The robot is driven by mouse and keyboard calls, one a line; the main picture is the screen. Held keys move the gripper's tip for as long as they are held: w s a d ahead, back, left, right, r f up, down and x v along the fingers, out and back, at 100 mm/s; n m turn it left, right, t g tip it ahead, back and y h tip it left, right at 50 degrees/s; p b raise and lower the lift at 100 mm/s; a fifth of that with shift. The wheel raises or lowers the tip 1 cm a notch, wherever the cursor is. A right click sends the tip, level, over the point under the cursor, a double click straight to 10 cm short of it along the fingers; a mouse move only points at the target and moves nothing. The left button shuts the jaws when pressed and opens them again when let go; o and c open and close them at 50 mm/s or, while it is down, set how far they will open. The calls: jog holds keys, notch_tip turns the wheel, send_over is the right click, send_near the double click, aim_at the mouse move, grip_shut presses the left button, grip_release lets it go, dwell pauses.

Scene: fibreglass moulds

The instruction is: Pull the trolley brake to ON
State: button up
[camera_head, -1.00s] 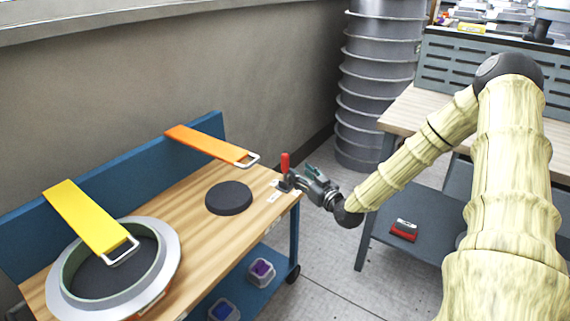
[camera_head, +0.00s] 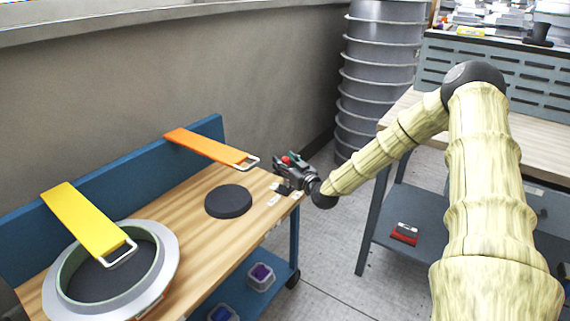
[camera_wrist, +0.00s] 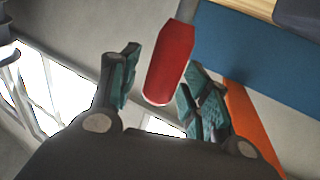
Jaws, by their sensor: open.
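The trolley (camera_head: 190,240) has a wooden top and a blue back panel. Its brake lever has a red handle (camera_wrist: 170,62), which stands between the fingers in the wrist view. In the head view only a bit of the red handle (camera_head: 286,159) shows at the trolley's right end, the rest hidden by my gripper. My gripper (camera_head: 284,168) is open around the handle, one finger on each side. In the wrist view my gripper (camera_wrist: 155,90) shows a gap by the left finger; I cannot tell whether the right finger touches. Small white labels (camera_head: 273,200) lie near the lever's base.
A round dark disc (camera_head: 228,201) lies on the trolley top, left of the lever. A ring mould (camera_head: 168,255) sits at the front left. A workbench (camera_head: 545,150) stands at right.

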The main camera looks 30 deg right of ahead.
grip_shut()
